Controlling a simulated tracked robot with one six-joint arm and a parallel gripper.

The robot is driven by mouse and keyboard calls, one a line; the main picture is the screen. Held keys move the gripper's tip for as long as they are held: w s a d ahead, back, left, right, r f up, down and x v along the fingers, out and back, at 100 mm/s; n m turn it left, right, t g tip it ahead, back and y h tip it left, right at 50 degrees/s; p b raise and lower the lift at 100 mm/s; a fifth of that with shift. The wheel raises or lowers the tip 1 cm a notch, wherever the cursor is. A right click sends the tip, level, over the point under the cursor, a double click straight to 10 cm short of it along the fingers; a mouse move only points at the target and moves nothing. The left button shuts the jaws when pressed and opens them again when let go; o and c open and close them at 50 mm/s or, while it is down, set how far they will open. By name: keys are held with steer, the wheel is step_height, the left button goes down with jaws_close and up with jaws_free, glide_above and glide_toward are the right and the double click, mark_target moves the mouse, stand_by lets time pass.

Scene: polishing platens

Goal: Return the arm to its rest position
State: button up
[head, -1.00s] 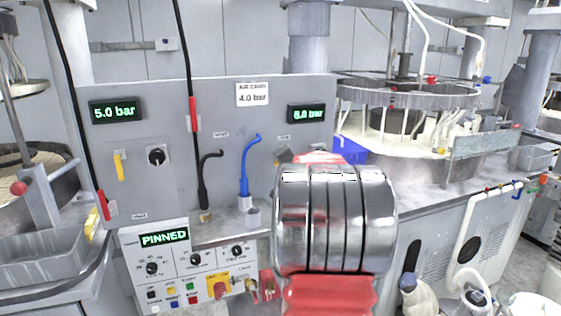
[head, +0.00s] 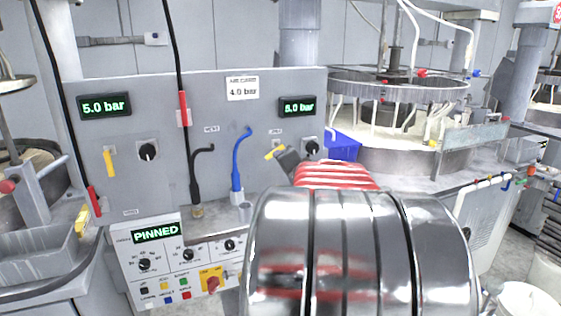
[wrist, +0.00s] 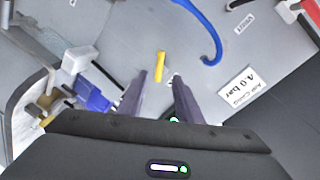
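My arm fills the lower right of the head view, with a large shiny metal joint and a red-striped part above it. My gripper (wrist: 160,78) shows in the wrist view with two dark fingers apart and nothing between them. It points towards the grey panel (head: 225,130), and a yellow lever (wrist: 160,65) shows just ahead of the fingertips. This lever also shows in the head view (head: 273,153), tilted, beside a dark part that may be a fingertip. Most of the gripper is hidden behind my arm there. I cannot tell the exact gap to the lever.
A blue hose (head: 237,165) and a black hose (head: 196,175) rise in front of the panel. A control box (head: 160,262) reads PINNED. Displays read 5.0 bar (head: 104,107) and apparently 5.0 or 6.0 bar (head: 298,107). A blue bin (head: 343,146) and a polishing machine (head: 400,88) stand right.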

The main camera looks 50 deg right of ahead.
steer(key=shift+s+a, duration=0.3)
steer(key=shift+s, duration=0.1)
stand_by(0.4)
steer(key=w+a+f+n+g+y, duration=0.15)
steer(key=a+n, duration=0.25)
steer(key=a, duration=0.8)
steer(key=a+f+n+g+y, duration=0.1)
steer(key=a+f+n+g, duration=0.2)
steer(key=a, duration=0.9)
steer(key=s+a+f+n+g+y, duration=0.1)
steer(key=s+a+f+n+y, duration=0.1)
steer(key=a, duration=0.6)
steer(key=s+a+f+n+g+y, duration=0.1)
steer(key=s+a+f+n+y, duration=0.1)
steer(key=s+a+f+n, duration=0.2)
steer(key=s+a+f+n+g+y, duration=0.1)
steer(key=s+a+f+n+y, duration=0.2)
steer(key=a, duration=1)
steer(key=s+n, duration=0.3)
steer(key=s, duration=0.2)
steer(key=shift+f, duration=0.35)
